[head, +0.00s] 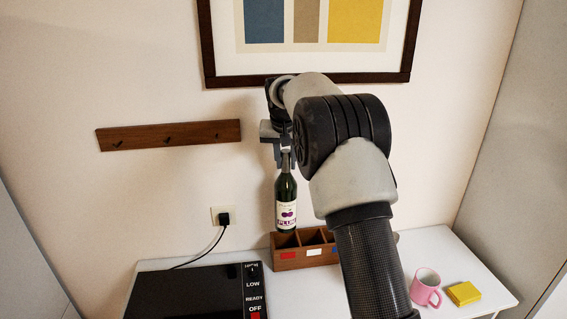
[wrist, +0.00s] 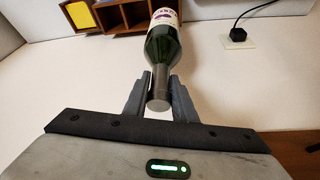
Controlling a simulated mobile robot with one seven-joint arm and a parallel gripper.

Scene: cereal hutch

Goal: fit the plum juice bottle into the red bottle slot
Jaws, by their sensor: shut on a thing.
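The plum juice bottle (head: 286,203), dark green with a white plum label, hangs upright below my gripper (head: 284,157) in the head view. My gripper is shut on the bottle's neck; the wrist view shows the bottle (wrist: 163,47) between the two fingers (wrist: 160,92). A wooden bottle rack (head: 305,262) stands on the white counter. The red tag (head: 288,255) marks its leftmost slot in the head view.
The rack also has a white tag (head: 314,252) and a blue one, partly hidden behind my arm. A black hob (head: 190,291) is at the left. A pink mug (head: 425,287) and a yellow block (head: 463,293) are at the right. A plug (head: 224,218) is on the wall.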

